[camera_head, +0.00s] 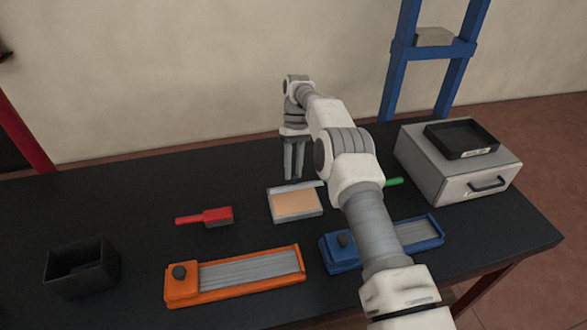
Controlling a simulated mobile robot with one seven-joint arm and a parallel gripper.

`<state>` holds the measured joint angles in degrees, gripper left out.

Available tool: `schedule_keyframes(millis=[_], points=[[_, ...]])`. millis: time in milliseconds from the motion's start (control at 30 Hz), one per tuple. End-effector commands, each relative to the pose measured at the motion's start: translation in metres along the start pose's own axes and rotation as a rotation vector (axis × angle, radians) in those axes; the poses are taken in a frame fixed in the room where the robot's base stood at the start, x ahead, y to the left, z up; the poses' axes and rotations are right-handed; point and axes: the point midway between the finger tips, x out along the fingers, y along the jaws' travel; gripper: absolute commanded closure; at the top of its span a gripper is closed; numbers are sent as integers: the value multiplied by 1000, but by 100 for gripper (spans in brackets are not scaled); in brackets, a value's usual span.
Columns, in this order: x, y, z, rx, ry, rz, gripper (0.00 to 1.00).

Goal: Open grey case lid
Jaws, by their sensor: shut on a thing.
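A small grey case (296,218) lies on the black table, with a flat tan surface showing inside its pale rim. A thin light grey strip along its far edge looks like the lid (312,185), raised and seen nearly edge-on. My gripper (293,177) points down just behind this far edge. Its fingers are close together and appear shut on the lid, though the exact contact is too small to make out. My arm reaches in from the lower right and passes to the right of the case.
A red brush-like tool (212,217) lies left of the case. An orange tray (240,277) and a blue tray (415,232) lie in front. A black bin (82,268) stands at left. A grey drawer box (440,180) carrying a black tray (461,138) stands at right. A green item (394,181) shows beside my arm.

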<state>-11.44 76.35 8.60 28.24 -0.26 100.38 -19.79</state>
Motion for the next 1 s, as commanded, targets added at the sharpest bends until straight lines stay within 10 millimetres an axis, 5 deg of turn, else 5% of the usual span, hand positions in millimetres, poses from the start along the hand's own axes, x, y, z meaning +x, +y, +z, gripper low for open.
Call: schedule_keyframes(millis=[67,100,267,633,1000], points=[[0,0,0,0,2,1,100],[0,0,0,0,2,0,65],[0,0,0,0,2,0,39],[-4,-1,1,0,2,0,39],[-44,-2,30,1,3,0,39]])
